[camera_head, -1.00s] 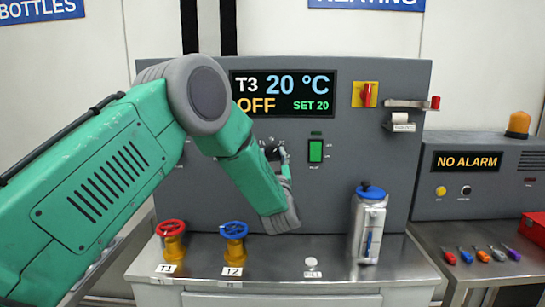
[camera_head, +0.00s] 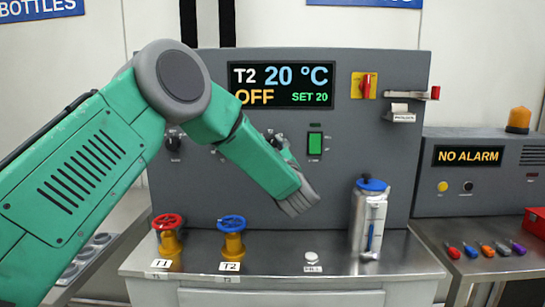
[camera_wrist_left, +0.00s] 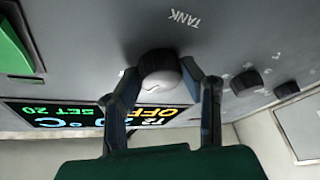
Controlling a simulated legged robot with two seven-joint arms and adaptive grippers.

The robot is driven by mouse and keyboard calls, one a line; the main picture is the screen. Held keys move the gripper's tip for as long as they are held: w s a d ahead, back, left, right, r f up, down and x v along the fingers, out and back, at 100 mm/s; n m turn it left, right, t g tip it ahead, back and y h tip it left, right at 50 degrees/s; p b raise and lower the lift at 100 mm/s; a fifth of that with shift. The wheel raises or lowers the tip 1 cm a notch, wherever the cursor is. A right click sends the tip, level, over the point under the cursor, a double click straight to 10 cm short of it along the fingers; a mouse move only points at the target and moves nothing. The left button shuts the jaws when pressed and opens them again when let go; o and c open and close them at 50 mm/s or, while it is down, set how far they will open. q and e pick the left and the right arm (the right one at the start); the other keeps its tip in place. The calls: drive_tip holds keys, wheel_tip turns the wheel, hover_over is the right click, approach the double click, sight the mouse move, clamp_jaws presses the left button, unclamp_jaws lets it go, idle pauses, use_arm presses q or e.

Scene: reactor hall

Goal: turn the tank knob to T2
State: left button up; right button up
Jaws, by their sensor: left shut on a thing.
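The black tank knob (camera_wrist_left: 160,72) sits under the "TANK" label in the left wrist view. My left gripper (camera_wrist_left: 161,80) is shut on it, with one finger on each side. In the head view the gripper (camera_head: 277,142) is at the panel front, and my forearm partly hides it and the knob. The display (camera_head: 283,87) reads T2, 20 °C, OFF and SET 20. My right gripper is not in view.
A green switch (camera_head: 315,143) is just right of my gripper. Other black knobs (camera_wrist_left: 245,82) are beside the tank knob. Red (camera_head: 167,222) and blue (camera_head: 232,224) valves and a metal canister (camera_head: 368,222) stand on the bench below.

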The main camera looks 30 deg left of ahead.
use_arm(q)
drive_tip(key=shift+f+n+g+b, duration=0.15)
drive_tip(key=shift+n+g+b, duration=0.9)
drive_tip(key=shift+n, duration=1.25)
drive_tip(key=o, duration=0.8)
drive_tip(key=shift+c, duration=0.2)
drive_tip(key=o, duration=0.4)
drive_tip(key=shift+s, duration=0.1)
